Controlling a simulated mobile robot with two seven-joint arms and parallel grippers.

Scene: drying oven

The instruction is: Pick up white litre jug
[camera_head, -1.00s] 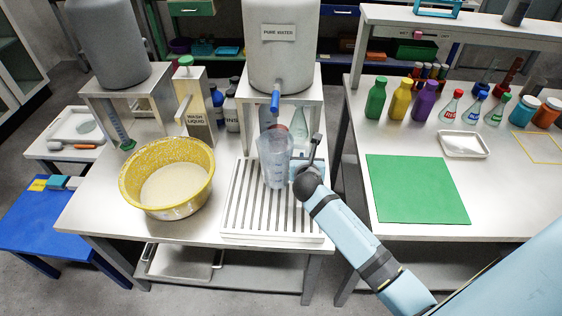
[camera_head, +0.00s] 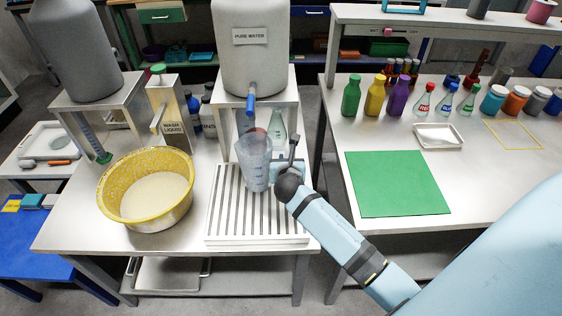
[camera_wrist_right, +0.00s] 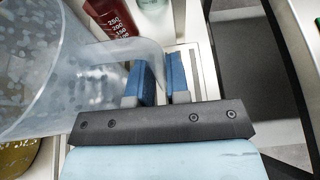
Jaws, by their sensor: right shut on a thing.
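The white litre jug (camera_head: 254,165) is translucent, with measure marks. It is over the slatted draining rack, in front of the blue tap of the pure water tank. I cannot tell whether its base touches the slats. My right gripper (camera_wrist_right: 160,80) is shut on the jug's handle, which passes between its blue finger pads in the right wrist view. The jug's body (camera_wrist_right: 40,75) fills the left of that view. In the head view the right gripper (camera_head: 284,168) is at the jug's right side, partly hidden by my wrist. My left gripper is not in view.
The pure water tank (camera_head: 252,55) stands behind the jug on a metal stand. A yellow basin (camera_head: 112,190) is to the left of the slatted rack (camera_head: 222,215). Glass flasks stand under the tap. A green mat (camera_head: 397,185) and bottles are on the right table.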

